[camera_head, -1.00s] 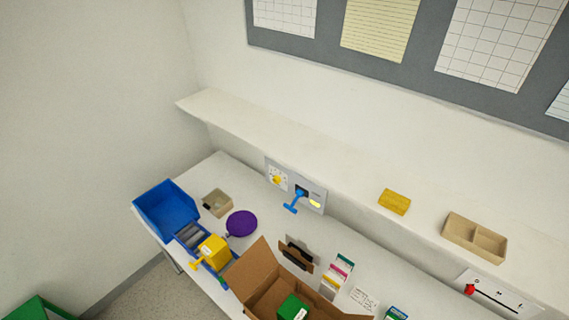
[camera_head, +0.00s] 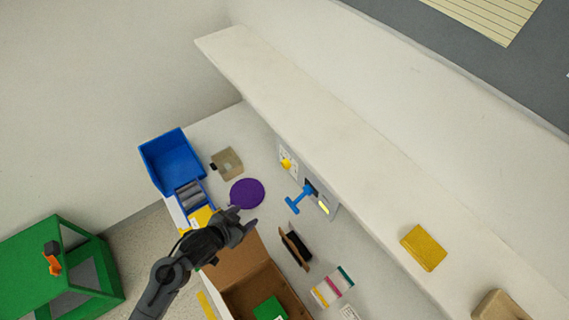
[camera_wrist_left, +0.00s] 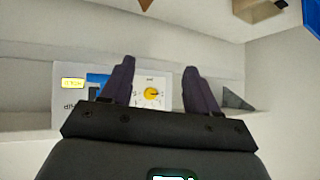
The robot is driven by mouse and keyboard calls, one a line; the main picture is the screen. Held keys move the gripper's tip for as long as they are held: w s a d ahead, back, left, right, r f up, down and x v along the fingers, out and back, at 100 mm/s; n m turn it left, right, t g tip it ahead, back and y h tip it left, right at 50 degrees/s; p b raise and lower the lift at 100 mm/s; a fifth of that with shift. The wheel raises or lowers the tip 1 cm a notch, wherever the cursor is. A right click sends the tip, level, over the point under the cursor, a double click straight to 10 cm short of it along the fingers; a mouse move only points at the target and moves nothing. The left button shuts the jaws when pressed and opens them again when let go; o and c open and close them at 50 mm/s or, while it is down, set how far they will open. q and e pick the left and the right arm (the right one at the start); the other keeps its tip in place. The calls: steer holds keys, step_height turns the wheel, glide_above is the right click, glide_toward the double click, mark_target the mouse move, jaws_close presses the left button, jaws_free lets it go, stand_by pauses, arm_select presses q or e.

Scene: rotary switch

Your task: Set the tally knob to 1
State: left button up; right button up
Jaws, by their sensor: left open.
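The yellow knob (camera_head: 286,163) sits on a white dial plate on the wall panel under the shelf. In the left wrist view the knob (camera_wrist_left: 151,94) appears between my two fingers, beyond them, with small dial marks around it too small to read. My left gripper (camera_head: 243,219) is open and empty, over the table in front of the panel and apart from the knob. Its fingers (camera_wrist_left: 159,68) stand spread in the wrist view. My right gripper is not in view.
A blue T-shaped handle (camera_head: 298,201) juts from the panel right of the knob, beside a lit yellow display (camera_head: 324,207). The shelf (camera_head: 330,130) overhangs the panel. A purple disc (camera_head: 247,193), blue bin (camera_head: 170,162) and cardboard box (camera_head: 240,275) are near my arm.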

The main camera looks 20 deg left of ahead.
arm_select(q)
steer(key=w+f+m+t+h+b, duration=0.1)
steer(key=w+t+h+b, duration=0.25)
steer(key=w, duration=0.45)
steer(key=h, duration=0.6)
glide_toward(283, 166)
steer(key=shift+t, duration=0.35)
steer(key=x, duration=0.6)
steer(key=shift+s+d+r+p, duration=0.1)
steer(key=shift+d+r+p, duration=0.1)
steer(key=shift+p, duration=0.2)
steer(key=shift+w+d+f+m, duration=0.15)
steer(key=shift+w+d+m, duration=0.15)
steer(key=shift+w+d, duration=0.35)
steer(key=c, duration=1)
steer(key=shift+c, duration=0.2)
